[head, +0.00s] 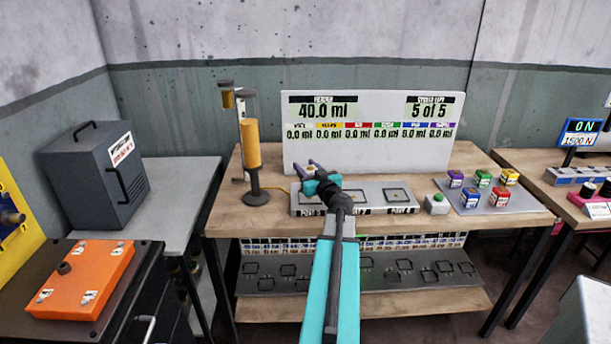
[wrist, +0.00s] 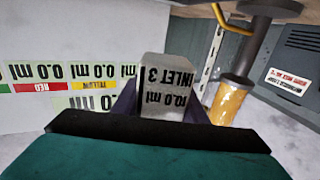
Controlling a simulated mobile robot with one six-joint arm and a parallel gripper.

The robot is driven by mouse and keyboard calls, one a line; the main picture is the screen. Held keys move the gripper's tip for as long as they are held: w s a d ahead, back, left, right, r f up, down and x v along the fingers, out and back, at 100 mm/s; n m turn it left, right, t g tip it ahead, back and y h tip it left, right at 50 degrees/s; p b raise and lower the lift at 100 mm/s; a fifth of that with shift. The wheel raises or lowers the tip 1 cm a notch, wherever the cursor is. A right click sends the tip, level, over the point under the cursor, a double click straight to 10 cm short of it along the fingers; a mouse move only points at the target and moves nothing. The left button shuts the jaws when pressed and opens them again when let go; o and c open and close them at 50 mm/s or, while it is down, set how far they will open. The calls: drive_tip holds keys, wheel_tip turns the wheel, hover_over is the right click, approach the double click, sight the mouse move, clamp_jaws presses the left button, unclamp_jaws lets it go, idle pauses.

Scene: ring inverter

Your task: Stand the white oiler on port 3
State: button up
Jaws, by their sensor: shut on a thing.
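The white oiler (wrist: 168,75) is a pale block lettered "INLET 3" and "10.0 ml", seen upside down in the wrist view. My gripper (head: 311,169) is shut on it, with the purple fingers at its sides. In the head view the oiler is small and mostly hidden by the gripper. The grey port plate (head: 372,196) lies on the wooden bench with outlined squares. Its left label, which seems to read port 3, is at the plate's left end, just below my gripper in the picture. I cannot tell how high the oiler is above the plate.
A yellow cylinder on a stand (head: 252,145) rises close left of the gripper. A display board (head: 375,150) stands behind. A lower shelf (head: 380,284) has more outlines.

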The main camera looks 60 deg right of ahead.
drive_tip(key=shift+w+d+f+b, duration=0.15)
drive_tip(key=shift+f, duration=0.75)
drive_tip(key=shift+w+d+f+b, duration=0.1)
drive_tip(key=shift+w+f+b, duration=0.05)
drive_tip(key=shift+f, duration=0.7)
drive_tip(key=shift+f, duration=0.65)
drive_tip(key=o, duration=1.2)
drive_tip(key=shift+f, duration=0.2)
